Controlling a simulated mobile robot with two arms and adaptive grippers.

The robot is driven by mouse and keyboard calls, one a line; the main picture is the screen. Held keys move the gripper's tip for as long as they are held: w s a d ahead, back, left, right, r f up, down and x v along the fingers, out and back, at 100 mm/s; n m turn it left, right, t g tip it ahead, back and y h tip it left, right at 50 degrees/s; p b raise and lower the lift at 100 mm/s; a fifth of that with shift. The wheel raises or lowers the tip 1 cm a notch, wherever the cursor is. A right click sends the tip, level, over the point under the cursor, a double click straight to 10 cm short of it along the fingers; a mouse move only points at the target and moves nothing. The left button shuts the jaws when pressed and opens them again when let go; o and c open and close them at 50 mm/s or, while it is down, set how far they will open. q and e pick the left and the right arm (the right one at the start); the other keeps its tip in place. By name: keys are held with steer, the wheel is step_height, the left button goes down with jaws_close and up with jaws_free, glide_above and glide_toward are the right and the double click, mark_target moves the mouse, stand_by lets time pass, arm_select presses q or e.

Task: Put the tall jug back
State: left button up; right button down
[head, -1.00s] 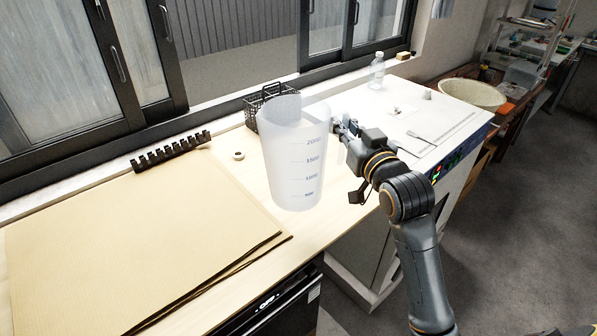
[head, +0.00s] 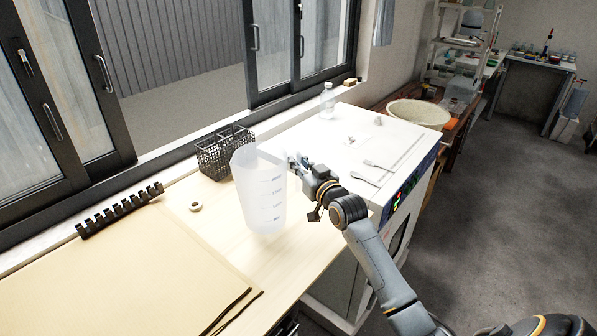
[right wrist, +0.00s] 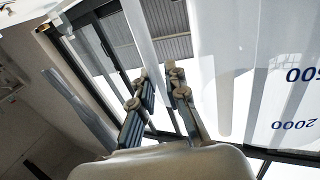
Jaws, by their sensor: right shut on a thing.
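The tall jug (head: 259,197) is a translucent white measuring jug with blue graduation marks. It is upright over the wooden worktop, in front of the black wire basket; I cannot tell whether its base touches the wood. My right gripper (head: 296,165) is at the jug's right side, shut on its handle, which is mostly hidden in the head view. In the right wrist view the fingers (right wrist: 160,95) close on a pale upright strip, and the jug's marked wall (right wrist: 280,80) fills the right side. My left gripper is not in view.
A black wire basket (head: 222,152) stands behind the jug. The white oven (head: 340,150) to the right carries a clear bottle (head: 327,101) and small tools. Brown sheets (head: 120,265), a tape roll (head: 195,207) and a black rack (head: 120,210) lie left. Bare wood surrounds the jug's left.

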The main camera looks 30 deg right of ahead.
steer(key=shift+w+d+f, duration=0.3)
steer(key=shift+f, duration=0.1)
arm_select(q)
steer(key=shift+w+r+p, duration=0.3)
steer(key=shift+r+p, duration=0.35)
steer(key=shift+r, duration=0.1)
arm_select(e)
steer(key=f, duration=0.3)
steer(key=shift+w+d+f, duration=0.15)
steer(key=shift+w+f, duration=0.05)
steer(key=shift+f, duration=0.15)
steer(key=shift+f, duration=0.1)
steer(key=c, duration=1.4)
jaws_free()
steer(key=shift+f, duration=0.1)
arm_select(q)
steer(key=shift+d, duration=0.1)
arm_select(e)
steer(key=shift+o, duration=0.2)
